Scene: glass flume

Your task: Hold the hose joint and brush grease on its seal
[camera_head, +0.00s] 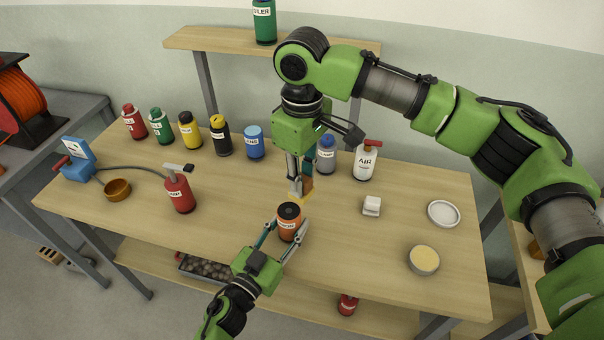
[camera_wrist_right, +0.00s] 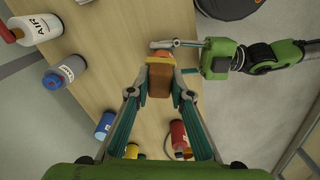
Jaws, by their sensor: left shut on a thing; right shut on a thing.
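An orange cylinder with a dark top and a white label (camera_head: 289,224), apparently the hose joint, stands upright at the table's front edge. My left gripper (camera_head: 283,243) is shut on it from the front. My right gripper (camera_head: 300,180) points down just behind it, shut on a brown brush with a yellowish end (camera_head: 305,190). The brush (camera_wrist_right: 159,82) also shows between the right fingers in the wrist view, close to the joint, which is mostly hidden there. I cannot tell whether brush and joint touch. A round tin of pale yellow grease (camera_head: 424,260) stands open at the right.
A red bottle (camera_head: 180,193) and copper bowl (camera_head: 117,190) stand left. Several bottles line the back, including a blue one (camera_head: 254,142) and a white AIR bottle (camera_head: 365,162). A white block (camera_head: 372,205) and white dish (camera_head: 443,213) lie right. The front right middle is clear.

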